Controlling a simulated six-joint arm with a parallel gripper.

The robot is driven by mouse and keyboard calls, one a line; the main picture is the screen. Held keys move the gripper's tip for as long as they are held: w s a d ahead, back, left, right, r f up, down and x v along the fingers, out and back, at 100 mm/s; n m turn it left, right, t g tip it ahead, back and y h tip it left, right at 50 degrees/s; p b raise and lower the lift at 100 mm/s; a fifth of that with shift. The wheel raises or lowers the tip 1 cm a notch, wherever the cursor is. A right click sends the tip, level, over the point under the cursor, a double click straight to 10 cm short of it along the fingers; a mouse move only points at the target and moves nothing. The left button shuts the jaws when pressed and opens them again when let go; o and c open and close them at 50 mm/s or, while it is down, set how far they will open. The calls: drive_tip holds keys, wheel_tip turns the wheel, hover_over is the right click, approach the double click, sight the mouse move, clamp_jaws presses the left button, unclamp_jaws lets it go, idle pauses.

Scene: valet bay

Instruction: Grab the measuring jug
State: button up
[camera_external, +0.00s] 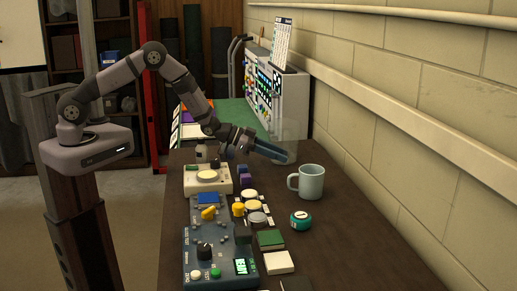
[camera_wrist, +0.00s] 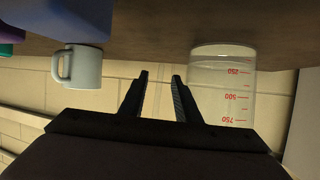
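The measuring jug is clear with red markings and stands on the dark bench. In the wrist view the measuring jug (camera_wrist: 225,85) appears upside down, right of my fingers and partly behind the right one. In the outside view the faint, see-through measuring jug (camera_external: 289,132) is near the wall, beside my fingertips. My gripper (camera_external: 282,157) is low over the bench and roughly level. In the wrist view my gripper (camera_wrist: 160,76) has a gap between its fingers, with nothing in it. I cannot tell whether a finger touches the jug.
A pale mug (camera_external: 312,183) stands nearer the camera; it shows left of my fingers in the wrist view (camera_wrist: 83,68). A blue control box (camera_external: 215,258) and small items crowd the bench's left. A panel (camera_external: 290,95) stands behind.

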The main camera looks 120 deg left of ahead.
sight(287, 135)
drive_tip(key=shift+p+x, duration=0.35)
drive_tip(key=shift+x, duration=1.1)
drive_tip(key=shift+r, duration=0.1)
clamp_jaws()
drive_tip(key=shift+r, duration=0.2)
drive_tip(key=shift+r+b, duration=1.3)
drive_tip(key=shift+r, duration=3.4)
